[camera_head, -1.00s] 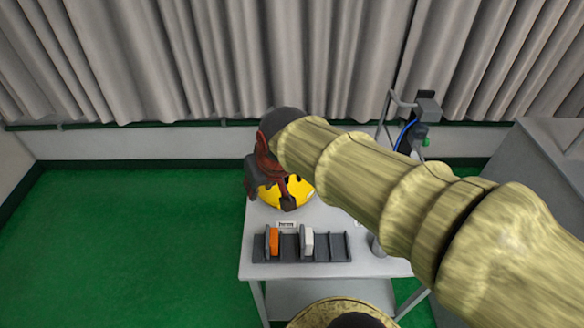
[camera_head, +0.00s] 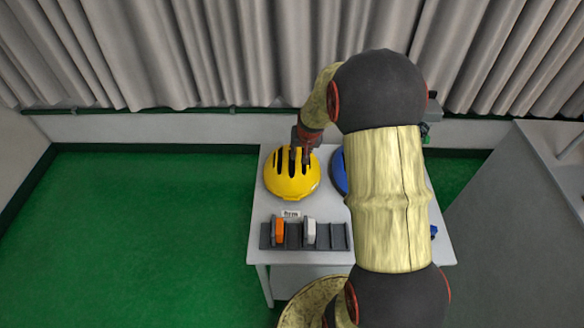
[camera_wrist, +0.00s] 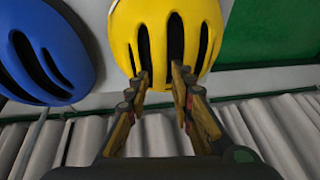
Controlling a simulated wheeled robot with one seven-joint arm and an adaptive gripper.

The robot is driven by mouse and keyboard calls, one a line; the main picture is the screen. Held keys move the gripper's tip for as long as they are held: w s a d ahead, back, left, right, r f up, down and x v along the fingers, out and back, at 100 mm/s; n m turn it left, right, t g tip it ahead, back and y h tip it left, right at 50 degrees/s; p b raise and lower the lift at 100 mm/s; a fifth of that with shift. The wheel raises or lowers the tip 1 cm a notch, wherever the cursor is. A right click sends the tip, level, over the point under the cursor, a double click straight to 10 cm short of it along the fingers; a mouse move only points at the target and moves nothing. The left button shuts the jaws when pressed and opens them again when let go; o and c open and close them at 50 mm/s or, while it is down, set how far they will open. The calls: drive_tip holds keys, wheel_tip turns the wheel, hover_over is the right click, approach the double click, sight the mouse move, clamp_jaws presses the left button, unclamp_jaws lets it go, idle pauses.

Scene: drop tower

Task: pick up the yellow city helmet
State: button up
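The yellow helmet (camera_head: 291,183) with dark vent slots sits on the left side of the white table. It also shows at the top middle of the wrist view (camera_wrist: 152,25). My gripper (camera_head: 300,153) is at the helmet's far edge in the head view. In the wrist view my gripper (camera_wrist: 160,77) is open, its two fingers apart and overlapping the helmet's near rim. Nothing is held between them. I cannot tell whether the fingers touch the shell.
A blue helmet (camera_head: 338,172) sits right of the yellow one, partly hidden by my arm; it also shows in the wrist view (camera_wrist: 42,55). A dark rack (camera_head: 337,238) with an orange block (camera_head: 280,231) and a white block (camera_head: 310,231) stands in front. Grey curtains (camera_head: 200,50) hang behind.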

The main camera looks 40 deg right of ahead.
sight(298, 158)
drive_tip(key=b+x, duration=0.1)
drive_tip(key=x, duration=0.3)
drive_tip(key=shift+f, duration=0.4)
drive_tip(key=shift+r, duration=0.1)
drive_tip(key=shift+c, duration=0.6)
drive_tip(key=c, duration=0.4)
clamp_jaws()
